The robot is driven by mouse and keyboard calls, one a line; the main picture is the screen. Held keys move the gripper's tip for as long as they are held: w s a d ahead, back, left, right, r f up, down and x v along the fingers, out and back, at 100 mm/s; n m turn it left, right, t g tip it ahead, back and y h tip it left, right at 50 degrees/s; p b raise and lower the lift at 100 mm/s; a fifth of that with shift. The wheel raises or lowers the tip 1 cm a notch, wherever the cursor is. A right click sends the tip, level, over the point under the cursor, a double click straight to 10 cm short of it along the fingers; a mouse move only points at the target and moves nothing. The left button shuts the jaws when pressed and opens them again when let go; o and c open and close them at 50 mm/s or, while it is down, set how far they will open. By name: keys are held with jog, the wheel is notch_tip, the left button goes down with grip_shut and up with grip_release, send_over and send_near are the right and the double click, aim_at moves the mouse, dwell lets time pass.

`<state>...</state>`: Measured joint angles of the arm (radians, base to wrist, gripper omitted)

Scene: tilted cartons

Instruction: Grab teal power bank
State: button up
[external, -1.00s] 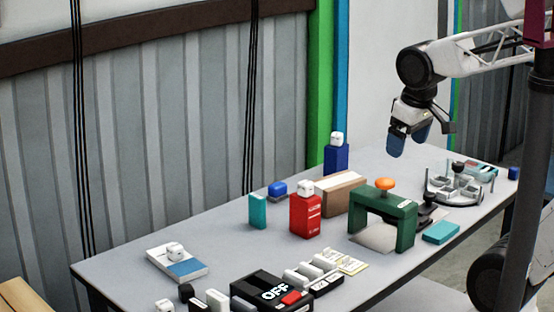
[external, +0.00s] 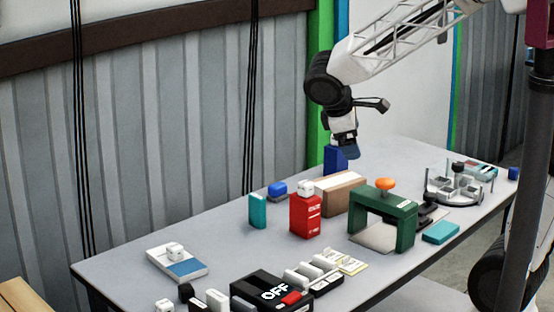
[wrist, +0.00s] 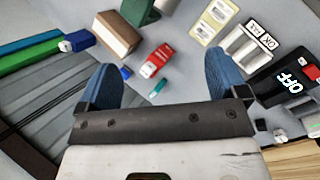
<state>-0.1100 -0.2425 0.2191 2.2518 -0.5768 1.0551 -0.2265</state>
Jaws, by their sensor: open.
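A teal upright slab (external: 258,211) stands on the table left of the red carton (external: 305,218). It also shows in the wrist view (wrist: 157,88), between my fingers in the picture but well beyond them. A second teal block (external: 440,232) lies flat right of the green arch; I cannot tell from looks alone which is the power bank. My gripper (external: 346,152) is open and empty, high above the table. In the external view it overlaps the blue carton (external: 335,162) and hides that carton's top. Its blue fingers frame the wrist view (wrist: 164,85).
A brown box (external: 343,197) and green arch (external: 405,228) with an orange knob stand right of the red carton. A blue item (external: 277,190) lies behind the teal slab. A black OFF device (external: 270,290) sits in front.

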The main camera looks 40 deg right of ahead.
jog(key=w+a+f+n+h, duration=0.2)
jog(key=w+f+n+h, duration=0.45)
jog(key=w, duration=0.95)
jog(key=n+t, duration=0.4)
jog(key=n, duration=0.4)
send_near(255, 197)
jog(key=d+f, duration=0.1)
jog(key=w+d+h, duration=0.1)
jog(key=shift+d+f+m, duration=0.25)
jog(key=shift+d+f, duration=0.1)
jog(key=shift+d, duration=0.05)
jog(key=shift+x, duration=1.3)
jog(key=shift+f+x, duration=0.1)
jog(key=shift+x, duration=1.2)
jog(key=shift+f+x, duration=0.15)
jog(key=shift+x, duration=1.15)
jog(key=shift+a, duration=0.1)
